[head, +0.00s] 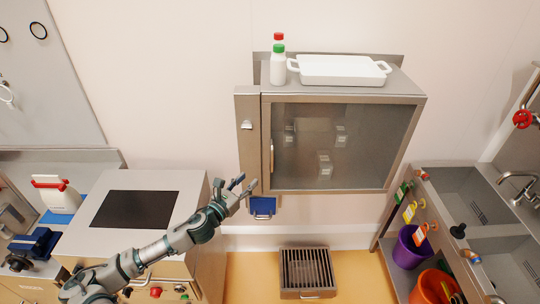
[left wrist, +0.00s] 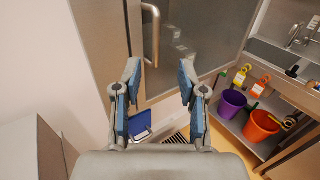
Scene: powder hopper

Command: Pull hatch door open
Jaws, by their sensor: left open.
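The hatch is a steel wall cabinet with a dark glass door (head: 345,140), and the door is closed. Its vertical bar handle (head: 271,160) is on the left side of the door. The handle also shows in the left wrist view (left wrist: 152,30), up and ahead of the fingers. My left gripper (head: 243,184) is open and empty, below and left of the handle, apart from it. In the left wrist view its two blue-padded fingers (left wrist: 158,85) are spread wide with nothing between them. My right gripper is not in view.
A white tray (head: 343,70) and a bottle (head: 278,66) stand on the cabinet. A blue box (head: 262,206) hangs below it. A steel sink unit (head: 455,185) with purple (head: 409,250) and orange (head: 432,288) buckets is right. A floor grate (head: 305,268) lies below.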

